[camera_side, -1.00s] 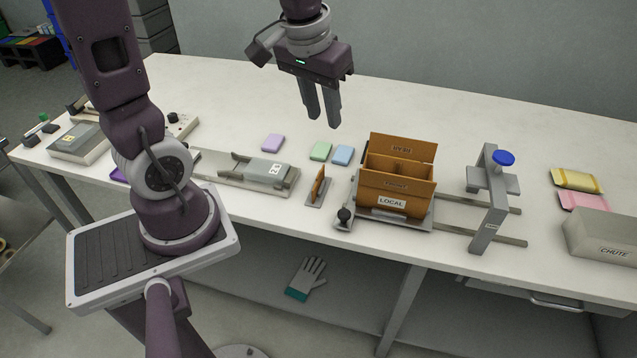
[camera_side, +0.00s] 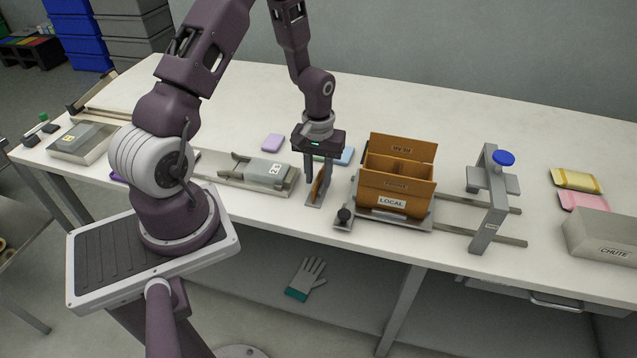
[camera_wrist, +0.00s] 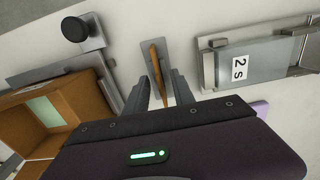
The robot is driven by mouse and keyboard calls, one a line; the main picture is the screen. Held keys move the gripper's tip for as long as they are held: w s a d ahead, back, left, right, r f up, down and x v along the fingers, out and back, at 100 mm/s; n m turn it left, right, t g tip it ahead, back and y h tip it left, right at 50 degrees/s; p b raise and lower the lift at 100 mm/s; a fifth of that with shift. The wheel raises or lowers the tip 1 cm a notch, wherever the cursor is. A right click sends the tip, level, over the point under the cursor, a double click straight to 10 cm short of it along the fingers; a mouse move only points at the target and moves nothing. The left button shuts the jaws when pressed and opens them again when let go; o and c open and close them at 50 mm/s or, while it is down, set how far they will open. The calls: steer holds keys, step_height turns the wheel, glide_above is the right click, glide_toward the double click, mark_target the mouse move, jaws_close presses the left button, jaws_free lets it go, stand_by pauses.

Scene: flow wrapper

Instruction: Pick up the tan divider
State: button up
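The tan divider (camera_side: 318,187) stands upright in a grey holder plate (camera_side: 314,204) on the table, left of the brown box. My gripper (camera_side: 316,182) is lowered over the divider, fingers pointing down. In the side view one finger is left of the divider and the other is partly behind it. In the wrist view the divider (camera_wrist: 157,72) stands in its holder, and my gripper (camera_wrist: 164,85) has its fingers apart on either side of the divider's near end. I cannot tell whether either finger touches it.
The brown box labelled LOCAL (camera_side: 398,190) stands close on the right, with a black knob (camera_side: 344,214) at its front. A grey block marked 2S (camera_side: 268,170) lies on a track to the left. A lilac packet (camera_side: 273,142) and a blue packet (camera_side: 346,156) lie behind.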

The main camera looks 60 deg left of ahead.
jaws_close()
step_height(320, 180, up, 10)
steer(key=shift+r, duration=0.1)
stand_by(0.4)
